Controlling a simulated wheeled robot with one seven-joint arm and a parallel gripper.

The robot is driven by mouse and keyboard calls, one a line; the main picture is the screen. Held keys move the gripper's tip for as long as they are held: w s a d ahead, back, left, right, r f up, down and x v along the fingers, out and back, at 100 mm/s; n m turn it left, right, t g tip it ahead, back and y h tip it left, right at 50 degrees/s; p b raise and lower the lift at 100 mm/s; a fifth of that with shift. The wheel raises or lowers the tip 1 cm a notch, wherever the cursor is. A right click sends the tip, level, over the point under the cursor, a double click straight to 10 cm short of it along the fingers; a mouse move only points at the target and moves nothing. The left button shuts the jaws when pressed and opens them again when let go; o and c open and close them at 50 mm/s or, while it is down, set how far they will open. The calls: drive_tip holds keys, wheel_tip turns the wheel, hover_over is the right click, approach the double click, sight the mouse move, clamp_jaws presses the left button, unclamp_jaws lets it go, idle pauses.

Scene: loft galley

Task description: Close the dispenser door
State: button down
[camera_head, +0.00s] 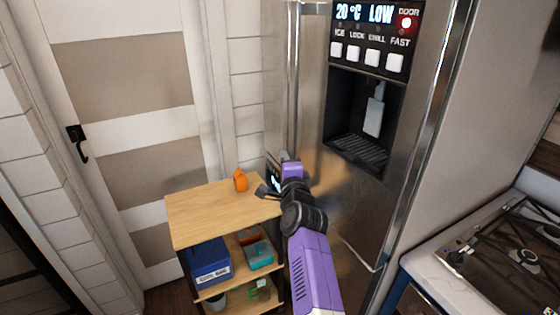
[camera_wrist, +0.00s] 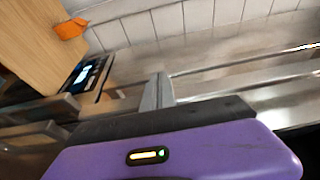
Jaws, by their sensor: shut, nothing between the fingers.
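The steel appliance front (camera_head: 345,212) carries a dispenser with a dark open recess (camera_head: 350,112), a pale paddle (camera_head: 375,112) and a grille at the bottom. Above it, the control panel (camera_head: 372,45) reads 20 °C LOW, with a red light lit under the word DOOR. I cannot tell how far the door stands from its frame. My gripper (camera_head: 263,190) is left of and below the recess, in front of the steel, pointing left. In the wrist view its fingers (camera_wrist: 158,92) are together and empty. Contact with the steel cannot be made out.
A wooden shelf cart (camera_head: 205,208) stands at left with an orange object (camera_head: 240,181) on top and a blue box (camera_head: 207,262) below. A small dark panel with a lit display (camera_wrist: 90,75) lies near the cart. A stove (camera_head: 510,250) is at right.

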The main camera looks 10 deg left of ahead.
drive_tip(key=shift+w+d+m+h, duration=0.2)
drive_tip(key=shift+w+d+h, duration=0.1)
drive_tip(key=shift+w, duration=0.25)
drive_tip(key=shift+w+d+m+h, duration=0.2)
drive_tip(key=shift+w+d+h, duration=0.1)
drive_tip(key=shift+w, duration=0.2)
